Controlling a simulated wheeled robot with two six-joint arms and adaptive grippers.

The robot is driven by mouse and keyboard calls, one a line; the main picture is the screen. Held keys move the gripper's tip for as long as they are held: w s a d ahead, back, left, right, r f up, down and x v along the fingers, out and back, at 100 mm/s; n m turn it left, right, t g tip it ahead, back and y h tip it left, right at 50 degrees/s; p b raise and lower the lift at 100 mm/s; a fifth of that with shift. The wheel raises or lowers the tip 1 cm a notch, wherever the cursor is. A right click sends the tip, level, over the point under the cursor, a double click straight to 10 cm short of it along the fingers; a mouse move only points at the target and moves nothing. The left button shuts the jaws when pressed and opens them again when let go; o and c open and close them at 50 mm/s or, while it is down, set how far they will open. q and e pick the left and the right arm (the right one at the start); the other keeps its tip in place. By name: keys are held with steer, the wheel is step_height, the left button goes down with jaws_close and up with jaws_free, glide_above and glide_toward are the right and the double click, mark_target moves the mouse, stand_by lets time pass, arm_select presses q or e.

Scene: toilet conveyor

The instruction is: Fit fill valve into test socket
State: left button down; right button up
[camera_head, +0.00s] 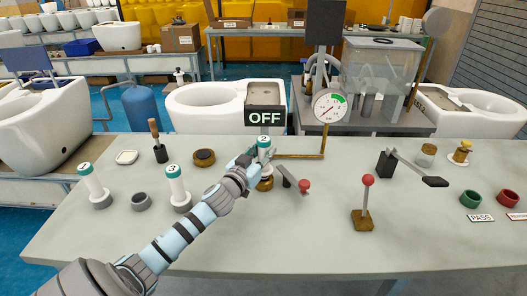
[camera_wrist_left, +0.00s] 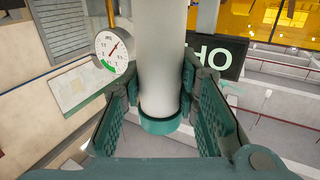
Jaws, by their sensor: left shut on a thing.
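My left gripper (camera_head: 258,158) is shut on fill valve 2 (camera_head: 265,144), a white tube with a teal cap. In the left wrist view the fingers (camera_wrist_left: 162,88) press both sides of the white tube (camera_wrist_left: 162,45), with the teal ring (camera_wrist_left: 160,124) below them. The valve is upright over a brass socket (camera_head: 265,185); my gripper hides part of the join, so I cannot tell whether it is seated. Valves 1 (camera_head: 92,182) and 3 (camera_head: 176,184) stand in grey holders at the left. An empty grey holder (camera_head: 141,202) is between them. My right gripper is out of view.
A dial gauge (camera_head: 330,106) and an OFF sign (camera_head: 265,117) rise behind. The front of the table is clear.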

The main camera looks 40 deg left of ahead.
arm_select(q)
steer(key=shift+f+b, duration=1.35)
steer(key=shift+f, duration=0.15)
steer(key=c, duration=1.2)
jaws_free()
steer(key=shift+s, duration=0.1)
steer(key=s, duration=0.4)
steer(key=s+d, duration=0.1)
steer(key=s, duration=0.2)
steer(key=s+d, duration=0.1)
steer(key=s, duration=0.3)
steer(key=shift+s+d, duration=0.1)
steer(key=shift+s, duration=0.25)
